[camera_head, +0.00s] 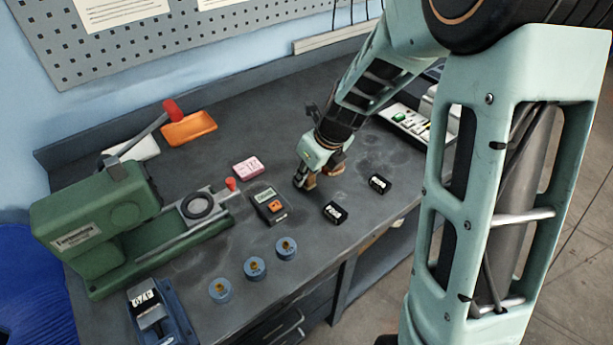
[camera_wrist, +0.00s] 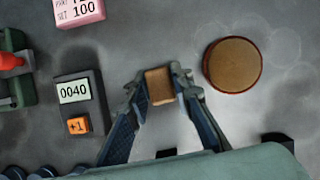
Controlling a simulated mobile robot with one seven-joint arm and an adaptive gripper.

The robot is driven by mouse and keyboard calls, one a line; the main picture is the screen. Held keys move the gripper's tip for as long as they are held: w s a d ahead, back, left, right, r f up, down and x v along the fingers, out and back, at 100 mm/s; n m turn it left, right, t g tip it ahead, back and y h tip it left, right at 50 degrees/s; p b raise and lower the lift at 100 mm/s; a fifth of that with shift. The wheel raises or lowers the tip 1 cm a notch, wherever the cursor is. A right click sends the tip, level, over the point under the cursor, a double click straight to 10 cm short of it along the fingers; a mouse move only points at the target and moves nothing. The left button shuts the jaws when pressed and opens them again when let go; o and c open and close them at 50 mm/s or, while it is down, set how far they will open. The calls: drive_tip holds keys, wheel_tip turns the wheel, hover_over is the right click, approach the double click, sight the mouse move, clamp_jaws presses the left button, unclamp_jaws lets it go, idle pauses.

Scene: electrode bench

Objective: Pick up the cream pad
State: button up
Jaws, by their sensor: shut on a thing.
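My gripper (camera_wrist: 160,84) is shut on a small block between its fingertips in the wrist view. I take this block to be the cream pad (camera_wrist: 159,86), though it looks tan here. In the head view my gripper (camera_head: 304,183) is low over the middle of the dark bench. The pad is mostly hidden there by the fingers. I cannot tell whether it touches the bench or is just above it.
A round brown-topped disc (camera_wrist: 233,65) lies close beside my gripper. A counter box (camera_head: 268,204), a pink box (camera_head: 248,167) and two black blocks (camera_head: 335,213) are nearby. Three blue cylinders (camera_head: 255,268) line the front. A green machine (camera_head: 110,220) stands left.

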drive_tip(key=shift+r, duration=0.1)
wheel_tip(320, 180, up, 2)
drive_tip(key=shift+p, duration=1.05)
drive_tip(key=s+a+r+p, duration=0.5)
drive_tip(key=s+r+p, duration=0.5)
drive_tip(key=s+p, duration=0.2)
drive_tip(key=shift+s+a+r, duration=0.15)
drive_tip(key=shift+s+r, duration=0.25)
drive_tip(key=shift+s, duration=0.15)
drive_tip(key=o, duration=0.3)
drive_tip(key=shift+c, duration=1.3)
